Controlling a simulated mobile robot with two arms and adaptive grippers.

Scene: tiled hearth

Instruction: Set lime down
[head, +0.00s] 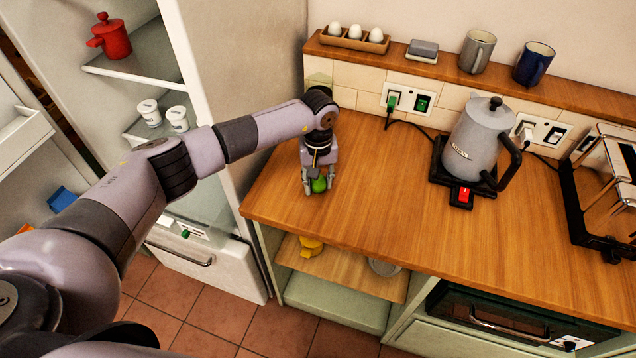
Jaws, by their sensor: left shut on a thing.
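The lime (319,185) is a small bright green fruit at the left end of the wooden counter (375,215). My left gripper (319,189) points down over the counter and is shut on the lime, with a finger on each side of it. The lime is at or very near the counter top; I cannot tell if it touches the wood. The gripper hides its upper part. My right gripper does not show.
A grey kettle (478,140) stands on its base to the right, with a wire rack (605,190) beyond it. A ledge behind holds an egg tray (352,41) and two mugs. An open fridge (225,85) stands left. The counter's middle is clear.

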